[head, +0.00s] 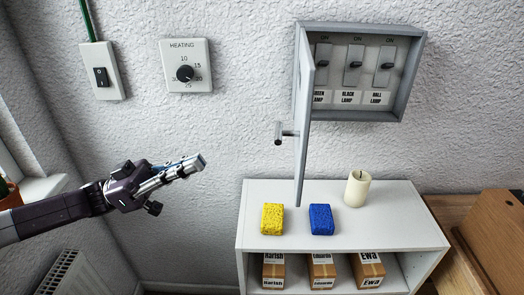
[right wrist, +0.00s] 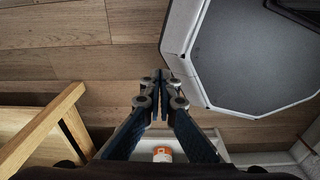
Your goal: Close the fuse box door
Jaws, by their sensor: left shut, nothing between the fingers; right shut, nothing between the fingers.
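The grey fuse box (head: 402,95) is on the wall at the upper right of the head view, with several switches inside. Its door (head: 303,120) stands open at the box's left side, swung out toward me and seen nearly edge-on. A handle (head: 285,133) sticks out to the left from the door. My left gripper (head: 201,161) is shut and empty, left of the door and apart from it, a little lower than the handle. My right gripper (right wrist: 161,77) is shut and empty in the right wrist view, pointing over the wooden floor; it is not seen in the head view.
Below the box is a white shelf (head: 415,228) bearing a yellow sponge (head: 272,219), a blue sponge (head: 321,219) and a candle (head: 357,188). Cardboard boxes (head: 321,271) stand inside it. A heating dial (head: 186,67) and light switch (head: 101,73) are on the wall at left.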

